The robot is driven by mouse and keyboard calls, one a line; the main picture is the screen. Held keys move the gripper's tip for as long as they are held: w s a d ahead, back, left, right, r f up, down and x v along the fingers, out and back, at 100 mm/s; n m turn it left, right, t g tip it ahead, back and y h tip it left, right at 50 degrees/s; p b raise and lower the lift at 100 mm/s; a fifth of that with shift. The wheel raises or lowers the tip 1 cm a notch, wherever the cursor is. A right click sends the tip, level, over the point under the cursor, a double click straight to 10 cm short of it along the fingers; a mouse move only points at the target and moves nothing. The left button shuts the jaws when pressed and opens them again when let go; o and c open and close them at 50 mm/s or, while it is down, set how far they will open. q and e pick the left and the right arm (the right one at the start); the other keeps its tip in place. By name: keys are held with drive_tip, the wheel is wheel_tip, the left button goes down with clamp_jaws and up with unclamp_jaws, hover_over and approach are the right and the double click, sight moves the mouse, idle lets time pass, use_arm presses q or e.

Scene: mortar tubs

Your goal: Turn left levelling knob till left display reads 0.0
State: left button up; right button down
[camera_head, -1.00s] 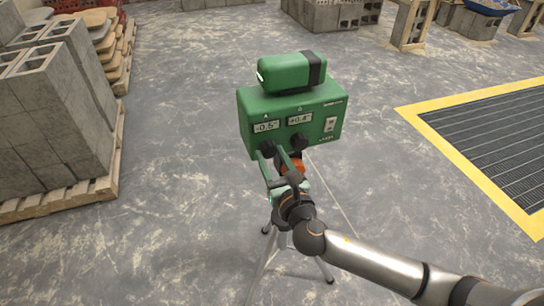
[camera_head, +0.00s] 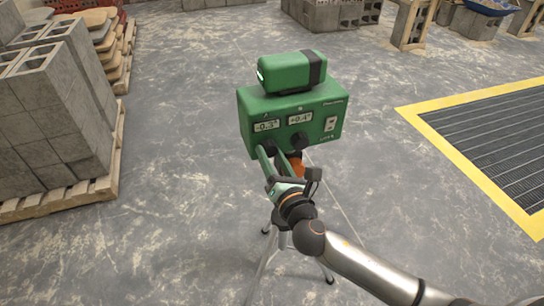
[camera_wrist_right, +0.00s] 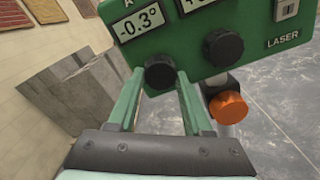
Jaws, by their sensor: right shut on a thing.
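The green levelling instrument (camera_head: 270,106) stands on a tripod (camera_head: 264,268). Its left display (camera_head: 266,126), marked A, reads -0.3° in the right wrist view (camera_wrist_right: 140,20). Below it is the black left levelling knob (camera_wrist_right: 160,74). My right gripper (camera_head: 270,152) has its two long green fingers on either side of this knob and is shut on it; the fingers also show in the wrist view (camera_wrist_right: 160,82). In the head view the fingers partly hide the knob. My left gripper is not in view.
The right display (camera_head: 300,118) reads +0.4°, with a second black knob (camera_wrist_right: 222,47) below it, close to my right finger. An orange knob (camera_wrist_right: 229,107) sits lower. Concrete blocks (camera_head: 45,120) stand on a pallet at left; a yellow-edged grate (camera_head: 500,140) lies at right.

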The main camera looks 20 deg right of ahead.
drive_tip(key=m, duration=0.4)
drive_tip(key=shift+m, duration=0.3)
drive_tip(key=shift+m+b, duration=0.4)
drive_tip(key=shift+m, duration=1.8)
drive_tip(key=shift+c, duration=1.6)
unclamp_jaws()
